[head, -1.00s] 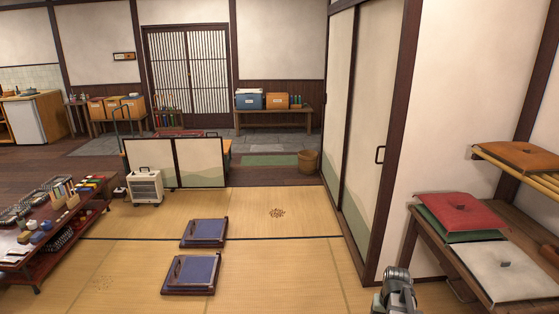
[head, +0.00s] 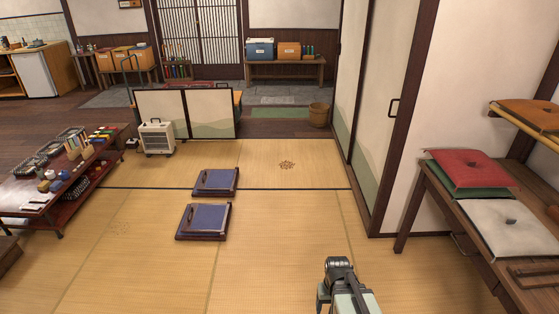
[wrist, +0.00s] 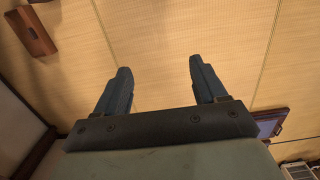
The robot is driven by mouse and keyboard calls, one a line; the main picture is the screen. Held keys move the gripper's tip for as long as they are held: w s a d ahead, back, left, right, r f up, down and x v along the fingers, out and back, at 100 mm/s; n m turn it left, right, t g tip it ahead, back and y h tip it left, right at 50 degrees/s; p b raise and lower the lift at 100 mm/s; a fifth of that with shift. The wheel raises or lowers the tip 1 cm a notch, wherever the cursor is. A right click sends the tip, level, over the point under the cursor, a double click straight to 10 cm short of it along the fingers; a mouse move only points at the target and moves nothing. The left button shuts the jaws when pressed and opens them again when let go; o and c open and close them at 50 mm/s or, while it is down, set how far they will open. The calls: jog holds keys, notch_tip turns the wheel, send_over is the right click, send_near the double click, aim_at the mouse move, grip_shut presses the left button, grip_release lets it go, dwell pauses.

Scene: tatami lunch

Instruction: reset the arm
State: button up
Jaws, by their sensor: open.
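My gripper (wrist: 157,85) shows in the wrist view with its two dark fingers spread apart and nothing between them. Bare tatami (wrist: 155,30) lies beyond the fingertips. In the head view part of my arm shows at the bottom, right of centre, above the tatami floor (head: 270,260); the fingers cannot be made out there.
Two blue cushions in dark frames (head: 215,182) (head: 203,221) lie on the tatami. A low table (head: 70,205) with many small items stands left. A side table (head: 415,205) with cushions (head: 468,168) and a sliding door (head: 385,120) are at right. A heater (head: 156,138) stands behind.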

jog(key=s+f+g, duration=0.3)
jog(key=s+f, duration=0.5)
jog(key=s, duration=0.5)
jog(key=s+f+g, duration=0.3)
jog(key=s+f, duration=0.6)
jog(key=s, duration=0.5)
